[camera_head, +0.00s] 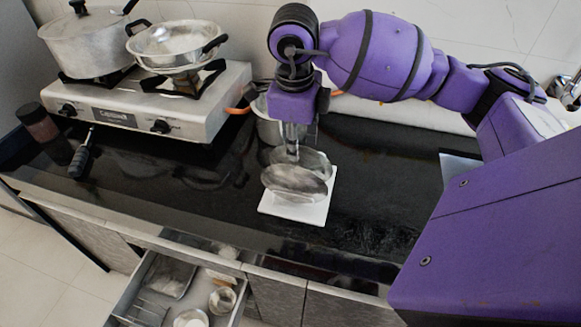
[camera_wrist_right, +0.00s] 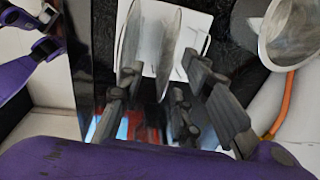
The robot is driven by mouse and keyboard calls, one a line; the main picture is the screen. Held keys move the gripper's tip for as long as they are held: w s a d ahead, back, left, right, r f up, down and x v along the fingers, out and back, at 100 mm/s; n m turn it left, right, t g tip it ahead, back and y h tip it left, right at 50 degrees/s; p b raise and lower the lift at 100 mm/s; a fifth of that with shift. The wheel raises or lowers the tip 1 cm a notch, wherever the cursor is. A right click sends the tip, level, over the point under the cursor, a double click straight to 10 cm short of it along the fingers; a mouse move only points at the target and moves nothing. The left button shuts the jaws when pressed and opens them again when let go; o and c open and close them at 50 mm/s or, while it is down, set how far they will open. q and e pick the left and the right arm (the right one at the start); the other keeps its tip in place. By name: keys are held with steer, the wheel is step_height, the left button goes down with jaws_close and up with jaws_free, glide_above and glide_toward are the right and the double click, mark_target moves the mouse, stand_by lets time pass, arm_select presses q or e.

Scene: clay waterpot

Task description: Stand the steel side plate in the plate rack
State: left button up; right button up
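Two round steel plates stand on edge over a white square base in the head view, a front one (camera_head: 297,184) and one behind it (camera_head: 318,163). The base, which looks like the plate rack (camera_head: 290,210), lies on the black counter. My right gripper (camera_head: 291,150) points down at the plates. In the right wrist view, its dark fingers (camera_wrist_right: 165,78) are spread, with the right-hand plate (camera_wrist_right: 169,45) between them. The left-hand plate (camera_wrist_right: 131,40) is by the left finger. I cannot tell whether the fingers touch either plate. How the plates are seated is hidden. My left gripper is not identifiable.
A gas stove (camera_head: 150,105) with a lidded pot (camera_head: 88,42) and a steel pan (camera_head: 177,44) stands at the left. A steel pot (camera_head: 270,125) is close behind the gripper. An open drawer (camera_head: 150,280) with dishes sticks out below the counter. The counter right of the rack is clear.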

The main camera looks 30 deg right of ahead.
steer(key=f, duration=0.2)
steer(key=d+f, duration=0.1)
steer(key=f, duration=0.1)
steer(key=w+f, duration=0.1)
steer(key=f, duration=0.1)
steer(key=shift+d+f+p, duration=0.15)
steer(key=shift+f+p, duration=0.2)
steer(key=shift+p, duration=0.05)
steer(key=shift+f, duration=0.3)
arm_select(q)
steer(key=shift+w+d+r, duration=0.2)
steer(key=shift+w+r, duration=0.15)
steer(key=shift+r, duration=0.3)
arm_select(e)
steer(key=shift+f, duration=0.15)
jaws_close()
